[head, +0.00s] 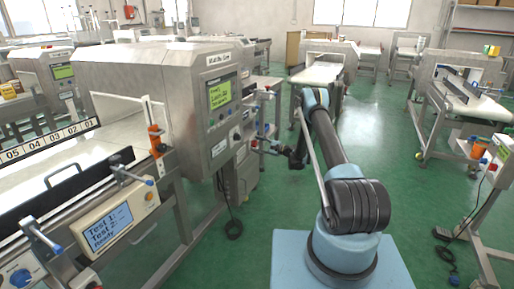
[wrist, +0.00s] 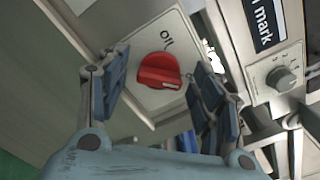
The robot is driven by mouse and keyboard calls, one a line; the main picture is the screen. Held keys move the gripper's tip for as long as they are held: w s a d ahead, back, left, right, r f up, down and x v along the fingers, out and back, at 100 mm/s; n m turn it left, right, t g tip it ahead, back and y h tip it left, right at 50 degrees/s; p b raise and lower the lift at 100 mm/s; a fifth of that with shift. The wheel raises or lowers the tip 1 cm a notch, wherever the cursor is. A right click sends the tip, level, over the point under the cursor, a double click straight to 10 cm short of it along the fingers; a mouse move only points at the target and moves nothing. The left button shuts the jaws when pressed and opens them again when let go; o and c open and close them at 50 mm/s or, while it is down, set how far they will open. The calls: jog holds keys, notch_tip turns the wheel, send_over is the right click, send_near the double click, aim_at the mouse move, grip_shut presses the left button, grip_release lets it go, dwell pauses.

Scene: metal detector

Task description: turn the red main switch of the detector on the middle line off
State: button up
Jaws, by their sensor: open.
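The detector (head: 150,75) on the middle line is a large grey metal housing with a "Middle Line" label and a green screen. In the wrist view the red rotary switch (wrist: 158,72) sits on a pale plate, its raised grip lying roughly sideways across the picture. Dark marks are printed on the plate above it; I cannot read them surely. My gripper (wrist: 162,82) is open, with one finger left and one right of the switch; no contact shows. In the head view my gripper (head: 296,157) is small, right of the housing; I cannot make out the switch there.
A grey knob (wrist: 281,78) and a dark label plate (wrist: 268,22) are on the panel to the right in the wrist view. In the head view, a conveyor with a display box (head: 118,222) stands at left. Green floor (head: 400,150) is open to the right of my arm.

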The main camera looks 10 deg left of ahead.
jog(key=shift+a, duration=0.15)
jog(key=shift+c, duration=0.2)
jog(key=shift+w, duration=0.1)
jog(key=c, duration=1)
jog(key=shift+f+n, duration=0.2)
jog(key=shift+n, duration=4.3)
jog(key=shift+f+n, duration=0.2)
jog(key=shift+n, duration=4.3)
